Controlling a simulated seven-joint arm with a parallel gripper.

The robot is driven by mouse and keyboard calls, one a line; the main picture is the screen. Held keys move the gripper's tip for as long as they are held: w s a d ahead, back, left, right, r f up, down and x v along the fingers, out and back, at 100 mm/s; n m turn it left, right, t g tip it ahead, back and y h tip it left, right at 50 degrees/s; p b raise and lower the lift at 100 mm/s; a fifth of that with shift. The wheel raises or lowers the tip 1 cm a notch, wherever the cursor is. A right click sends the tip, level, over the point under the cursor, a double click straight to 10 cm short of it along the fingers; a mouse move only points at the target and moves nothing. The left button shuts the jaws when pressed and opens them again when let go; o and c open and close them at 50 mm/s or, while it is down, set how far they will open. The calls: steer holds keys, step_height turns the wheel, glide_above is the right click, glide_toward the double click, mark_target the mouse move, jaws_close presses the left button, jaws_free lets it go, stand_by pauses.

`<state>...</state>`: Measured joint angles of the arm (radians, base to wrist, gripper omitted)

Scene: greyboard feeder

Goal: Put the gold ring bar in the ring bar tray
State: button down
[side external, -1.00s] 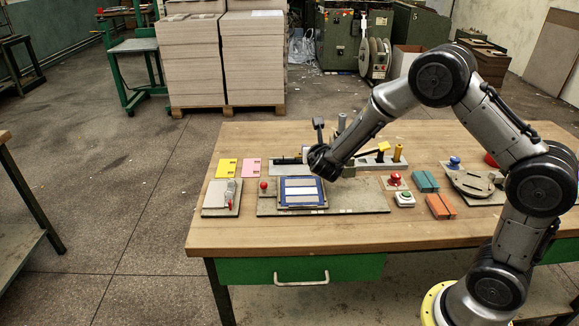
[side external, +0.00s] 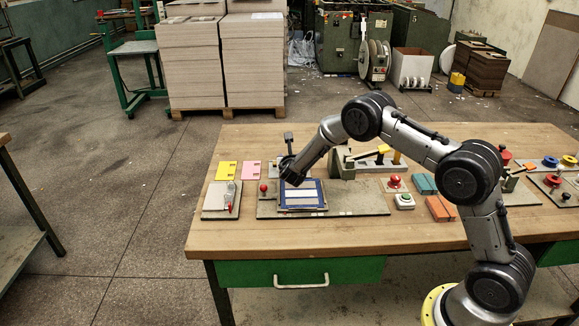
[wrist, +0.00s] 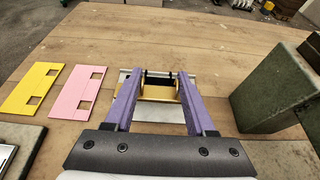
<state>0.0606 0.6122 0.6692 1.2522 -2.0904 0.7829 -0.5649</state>
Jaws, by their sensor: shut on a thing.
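The gold ring bar (wrist: 160,94) lies crosswise between the two purple fingers of my gripper (wrist: 158,82) in the wrist view. The gripper is shut on it. A pale grey tray (wrist: 126,76), which looks like the ring bar tray, shows just beyond and under the fingers, with dark bars on it. The bar appears over the tray; I cannot tell whether they touch. In the side external view my gripper (side external: 288,172) is behind the blue-framed feeder plate, and the wrist hides the bar and most of the tray.
Yellow (wrist: 30,88) and pink (wrist: 76,92) cards lie left of the tray. A tall green-grey block (wrist: 270,95) stands at its right. The blue-framed plate (side external: 302,208) sits in front on a grey base (side external: 360,203). Bare wood lies beyond the tray.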

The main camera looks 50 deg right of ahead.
steer(key=shift+w+f, duration=0.1)
steer(key=shift+f, duration=1.6)
steer(key=shift+c, duration=1.2)
jaws_free()
steer(key=shift+f, duration=0.15)
